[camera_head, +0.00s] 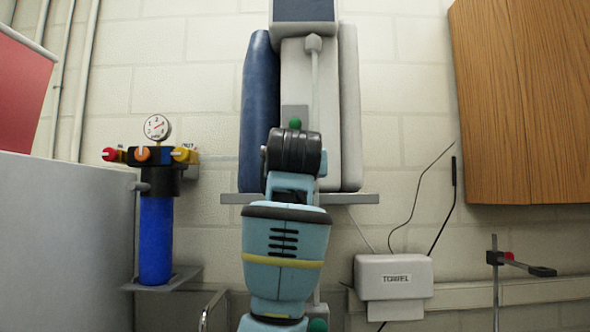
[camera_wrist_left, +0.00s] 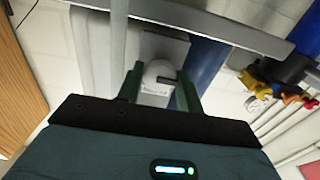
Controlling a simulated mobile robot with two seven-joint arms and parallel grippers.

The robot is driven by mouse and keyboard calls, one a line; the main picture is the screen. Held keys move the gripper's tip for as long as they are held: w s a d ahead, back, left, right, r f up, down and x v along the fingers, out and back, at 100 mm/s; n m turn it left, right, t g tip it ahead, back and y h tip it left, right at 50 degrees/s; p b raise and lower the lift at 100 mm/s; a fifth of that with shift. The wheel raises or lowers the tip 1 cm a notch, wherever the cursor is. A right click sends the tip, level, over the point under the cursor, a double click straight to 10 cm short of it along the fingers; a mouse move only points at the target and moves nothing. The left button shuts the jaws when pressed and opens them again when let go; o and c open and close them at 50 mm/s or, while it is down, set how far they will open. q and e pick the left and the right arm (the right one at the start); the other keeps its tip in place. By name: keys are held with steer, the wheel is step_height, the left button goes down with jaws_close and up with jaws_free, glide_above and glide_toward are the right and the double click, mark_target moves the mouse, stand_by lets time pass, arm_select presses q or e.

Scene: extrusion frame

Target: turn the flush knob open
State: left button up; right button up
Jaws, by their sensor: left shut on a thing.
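In the left wrist view, my left gripper (camera_wrist_left: 160,80) has its dark green fingers on either side of a rounded whitish knob-like part (camera_wrist_left: 157,92) with a dark slot or tab and small unreadable lettering. The fingers are shut on it. I take it to be the flush knob; how far it is turned I cannot tell. It sits in front of a grey plate (camera_wrist_left: 164,46). In the head view, my light blue left arm rises up the middle and its black wrist hides the fingers and the knob. My right gripper is in neither view.
A tall unit with a blue cylinder (camera_head: 258,90) and a white one (camera_head: 349,110) stands behind my arm above a grey shelf bar (camera_head: 352,198). Left is a blue filter housing (camera_head: 156,240) with coloured knobs and a gauge (camera_head: 157,128). A towel box (camera_head: 394,278) and wooden cabinet (camera_head: 525,100) are right.

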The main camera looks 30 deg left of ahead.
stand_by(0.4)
arm_select(q)
steer(key=o, duration=1)
steer(key=v, duration=0.8)
steer(key=shift+a, duration=0.1)
steer(key=shift+w+f, duration=0.1)
